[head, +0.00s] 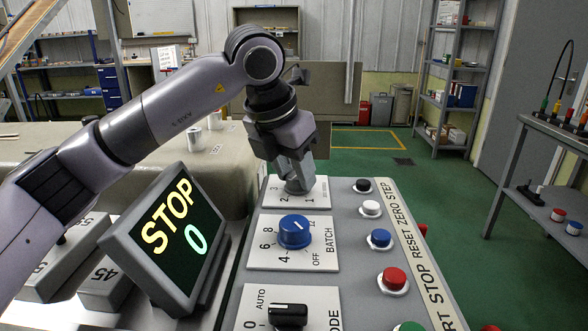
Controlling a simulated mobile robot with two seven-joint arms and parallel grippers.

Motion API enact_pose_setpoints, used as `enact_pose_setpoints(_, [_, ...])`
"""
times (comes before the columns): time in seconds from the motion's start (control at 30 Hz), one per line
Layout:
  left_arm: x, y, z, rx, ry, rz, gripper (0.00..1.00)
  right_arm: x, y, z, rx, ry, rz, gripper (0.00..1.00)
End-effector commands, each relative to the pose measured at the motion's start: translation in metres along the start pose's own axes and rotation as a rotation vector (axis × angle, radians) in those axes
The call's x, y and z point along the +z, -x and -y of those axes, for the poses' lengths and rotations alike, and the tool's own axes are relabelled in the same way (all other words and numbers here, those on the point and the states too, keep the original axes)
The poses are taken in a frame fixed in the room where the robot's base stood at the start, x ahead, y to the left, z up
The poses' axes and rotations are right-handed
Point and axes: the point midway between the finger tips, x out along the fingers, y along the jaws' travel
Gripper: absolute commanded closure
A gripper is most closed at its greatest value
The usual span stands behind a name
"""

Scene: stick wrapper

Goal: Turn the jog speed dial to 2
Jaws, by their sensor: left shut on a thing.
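My left gripper (298,181) points down over this plate and is shut on the dial. The fingers hide most of the dial, so I cannot tell where its pointer stands. My right gripper is not in view.
Nearer on the panel are a blue BATCH dial (295,232) and a black MODE knob (288,315). A column of coloured push buttons, including a red one (394,279), runs along the right. A tilted screen (172,235) reading STOP 0 stands left, under my arm.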

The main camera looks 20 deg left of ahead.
Motion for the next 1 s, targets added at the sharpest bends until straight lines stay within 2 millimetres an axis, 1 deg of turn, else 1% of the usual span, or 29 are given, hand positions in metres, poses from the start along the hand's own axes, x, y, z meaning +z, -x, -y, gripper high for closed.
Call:
enact_pose_setpoints(0.2, [0.0,0.0,0.0,0.0,-0.001,-0.002,0.91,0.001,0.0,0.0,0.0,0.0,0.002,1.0])
enact_pose_setpoints(0.23, [0.0,0.0,0.0,0.0,-0.001,-0.002,0.54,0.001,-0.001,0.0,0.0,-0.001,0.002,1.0])
enact_pose_setpoints(0.3, [0.0,0.0,0.0,0.0,-0.002,-0.002,0.35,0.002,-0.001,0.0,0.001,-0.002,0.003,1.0])
enact_pose_setpoints(0.57, [0.0,0.0,0.0,-0.001,-0.001,0.0,0.35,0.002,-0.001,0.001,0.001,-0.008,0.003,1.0])
enact_pose_setpoints(0.67, [0.0,0.006,0.0,0.0,-0.001,0.001,0.35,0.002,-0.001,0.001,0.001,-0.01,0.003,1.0])
enact_pose_setpoints(1.0, [0.001,0.058,0.0,0.0,0.0,0.002,0.35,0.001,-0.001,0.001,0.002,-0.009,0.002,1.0])
